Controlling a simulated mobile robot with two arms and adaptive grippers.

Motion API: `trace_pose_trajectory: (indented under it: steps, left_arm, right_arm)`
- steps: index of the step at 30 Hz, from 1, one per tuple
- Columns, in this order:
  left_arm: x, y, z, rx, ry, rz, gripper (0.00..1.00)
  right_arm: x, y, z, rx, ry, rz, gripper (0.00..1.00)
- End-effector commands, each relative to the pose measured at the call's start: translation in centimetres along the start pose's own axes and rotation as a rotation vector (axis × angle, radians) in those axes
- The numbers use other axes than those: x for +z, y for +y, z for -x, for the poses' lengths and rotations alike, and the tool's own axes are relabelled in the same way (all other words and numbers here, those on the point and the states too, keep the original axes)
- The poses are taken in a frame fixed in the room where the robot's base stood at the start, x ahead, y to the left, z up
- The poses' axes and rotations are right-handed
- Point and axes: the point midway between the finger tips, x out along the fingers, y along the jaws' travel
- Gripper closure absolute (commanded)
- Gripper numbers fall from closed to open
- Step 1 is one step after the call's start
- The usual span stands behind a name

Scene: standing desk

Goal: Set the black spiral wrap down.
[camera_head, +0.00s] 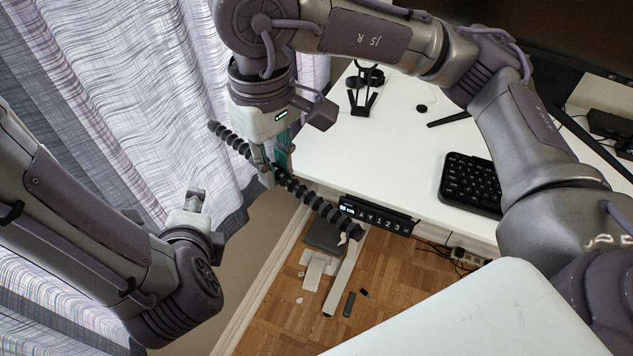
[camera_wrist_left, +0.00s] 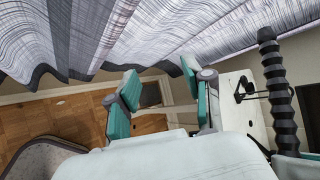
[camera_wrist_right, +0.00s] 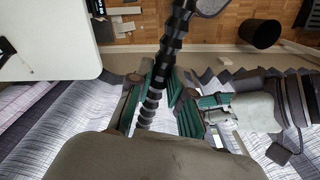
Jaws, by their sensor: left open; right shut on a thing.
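The black spiral wrap (camera_head: 318,203) is a long ribbed black tube. In the head view it slants in the air beside the white desk's left end, its lower end in front of the desk edge. My right gripper (camera_head: 270,172) is shut around its middle. The wrap runs between the teal fingers in the right wrist view (camera_wrist_right: 171,48). My left gripper (camera_head: 188,208) is to the left of the wrap, apart from it, and is partly hidden by its own arm. In the left wrist view its fingers (camera_wrist_left: 160,82) are spread and empty, with the wrap (camera_wrist_left: 281,92) standing to their right.
The white desk (camera_head: 400,150) has clear room left of the black keyboard (camera_head: 470,183). A headphone stand (camera_head: 362,90) stands at its back left. A control panel (camera_head: 376,216) hangs at its front edge. A curtain (camera_head: 120,90) is close on the left; a black bin (camera_wrist_right: 260,34) stands on the floor.

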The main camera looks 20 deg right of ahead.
Motion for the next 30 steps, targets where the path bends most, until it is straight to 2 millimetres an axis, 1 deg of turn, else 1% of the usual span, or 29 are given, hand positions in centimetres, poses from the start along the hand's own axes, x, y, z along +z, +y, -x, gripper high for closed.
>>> trace_pose_trajectory:
  steps: [8,11,14,22,24,26,30]
  left_arm:
    - [0.5,-0.5,0.4,0.057,-0.05,0.461,0.49]
    - [0.7,-0.7,0.7,0.077,-0.078,0.675,0.49]
    - [0.8,-1.0,1.1,0.1,-0.116,0.944,0.49]
    - [0.5,-2.1,3.2,0.155,-0.273,1.84,0.49]
    - [0.2,-2.4,3.9,0.166,-0.325,2.074,0.49]
    - [-0.1,-2.7,4.5,0.172,-0.376,2.272,0.49]
    - [-1.0,-3.5,6.1,0.181,-0.519,2.729,0.49]
  right_arm:
    - [0.0,0.0,0.0,0.0,0.0,0.0,1.0]
    - [0.0,0.0,0.0,0.0,0.0,0.0,1.0]
    - [0.0,0.0,0.0,0.0,0.0,0.0,1.0]
    - [0.0,0.0,0.0,0.0,0.0,0.0,1.0]
    - [0.0,0.0,0.0,0.0,0.0,0.0,1.0]
    - [0.0,0.0,0.0,0.0,0.0,0.0,1.0]
    - [0.0,0.0,0.0,0.0,0.0,0.0,1.0]
